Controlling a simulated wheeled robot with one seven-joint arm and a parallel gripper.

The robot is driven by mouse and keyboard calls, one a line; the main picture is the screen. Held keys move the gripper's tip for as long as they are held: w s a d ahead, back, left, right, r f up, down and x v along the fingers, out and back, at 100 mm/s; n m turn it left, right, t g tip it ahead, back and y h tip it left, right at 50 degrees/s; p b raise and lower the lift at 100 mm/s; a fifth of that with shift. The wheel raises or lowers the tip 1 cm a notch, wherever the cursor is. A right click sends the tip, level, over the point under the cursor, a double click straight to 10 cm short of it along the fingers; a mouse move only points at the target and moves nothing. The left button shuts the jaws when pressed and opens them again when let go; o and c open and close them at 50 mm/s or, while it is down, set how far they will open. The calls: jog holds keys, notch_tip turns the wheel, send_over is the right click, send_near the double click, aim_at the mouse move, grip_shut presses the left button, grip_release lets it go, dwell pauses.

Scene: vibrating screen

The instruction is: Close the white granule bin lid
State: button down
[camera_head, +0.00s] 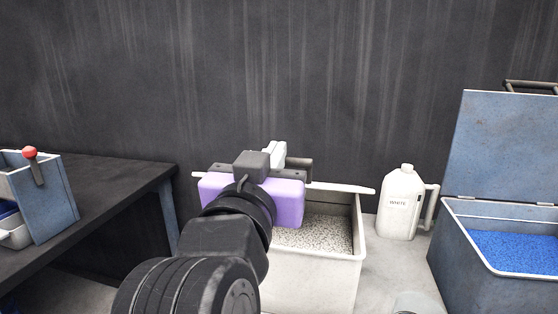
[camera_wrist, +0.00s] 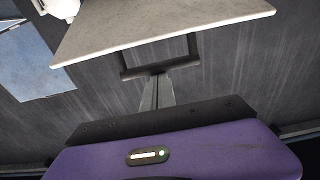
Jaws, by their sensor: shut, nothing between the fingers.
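The white granule bin (camera_head: 310,272) stands ahead of me, with speckled granules (camera_head: 318,232) showing inside. Its pale lid (camera_head: 343,187) appears nearly edge-on above the granules, so the bin is still partly open to view. The lid's underside or face (camera_wrist: 165,28) fills the top of the wrist view, with a dark bar handle (camera_wrist: 160,72) at its edge. My gripper (camera_wrist: 158,92) is shut and empty, its fingertips close to the handle bar; whether they touch it I cannot tell. In the head view my purple wrist hides the fingertips and part of the lid.
A white jug (camera_head: 398,205) stands right of the bin. Further right is a blue-grey bin (camera_head: 480,275) with blue granules and a raised lid (camera_head: 505,145). A dark table (camera_head: 110,185) at left holds a grey-blue box (camera_head: 50,200) with a red-knobbed lever. A dark wall is behind.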

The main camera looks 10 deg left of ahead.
jog(key=s+f+t+b, duration=0.3)
jog(key=s+f+b, duration=0.1)
jog(key=f+b, duration=0.7)
jog(key=b, duration=0.3)
jog(key=shift+s+f+t+b, duration=0.2)
jog(key=shift+f+t+b, duration=0.1)
jog(key=shift+t, duration=0.1)
jog(key=shift+r, duration=0.1)
